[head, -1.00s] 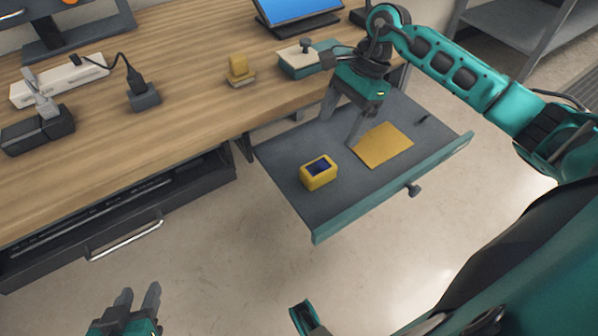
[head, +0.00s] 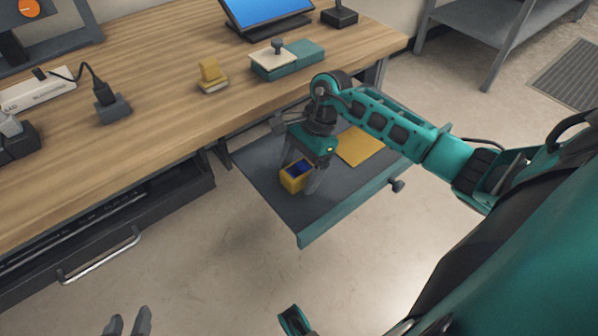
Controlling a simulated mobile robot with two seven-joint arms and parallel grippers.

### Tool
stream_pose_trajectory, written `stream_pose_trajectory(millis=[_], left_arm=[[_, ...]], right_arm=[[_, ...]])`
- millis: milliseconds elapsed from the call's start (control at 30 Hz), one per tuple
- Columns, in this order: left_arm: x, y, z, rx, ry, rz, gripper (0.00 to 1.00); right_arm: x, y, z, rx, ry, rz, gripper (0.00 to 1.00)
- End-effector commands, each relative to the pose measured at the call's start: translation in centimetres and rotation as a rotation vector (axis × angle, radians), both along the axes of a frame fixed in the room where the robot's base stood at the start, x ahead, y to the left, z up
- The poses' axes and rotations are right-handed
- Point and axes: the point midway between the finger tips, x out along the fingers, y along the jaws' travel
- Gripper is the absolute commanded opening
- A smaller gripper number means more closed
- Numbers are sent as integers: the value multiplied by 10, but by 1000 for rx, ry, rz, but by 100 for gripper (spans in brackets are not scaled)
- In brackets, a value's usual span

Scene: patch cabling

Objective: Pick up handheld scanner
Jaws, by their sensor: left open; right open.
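The handheld scanner (head: 293,180) looks like a small yellow box with a dark blue screen on top. It rests in the open grey drawer (head: 318,212), near the drawer's left side. My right gripper (head: 298,178) is open and points down over the scanner. One finger is in front of the scanner's right side and the other is behind it; whether they touch it I cannot tell. My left gripper (head: 128,322) is at the bottom left edge, away from the drawer, with only its fingertips showing.
A flat yellow sheet (head: 361,147) lies in the drawer behind my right arm. The wooden desk (head: 165,130) carries a yellow block (head: 212,74), a teal box (head: 288,62), a black plug block (head: 113,109) and a monitor (head: 266,14). A closed drawer with a handle (head: 100,255) is at left.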

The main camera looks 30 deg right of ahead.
Motion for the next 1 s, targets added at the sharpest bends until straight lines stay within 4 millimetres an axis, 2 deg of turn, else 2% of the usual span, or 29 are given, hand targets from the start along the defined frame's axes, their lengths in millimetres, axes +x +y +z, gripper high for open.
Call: stream_pose_trajectory(millis=[233, 867, 1000], left_arm=[[0, 2, -1, 7, 0, -4, 43], [0, 3, -1, 9, 0, -5, 43], [0, 2, 0, 8, -1, -4, 43]], right_arm=[[0, 0, -1, 0, -1, 0, 80], [0, 0, -1, 0, -1, 0, 20], [0, 0, 0, 0, -2, -1, 19]])
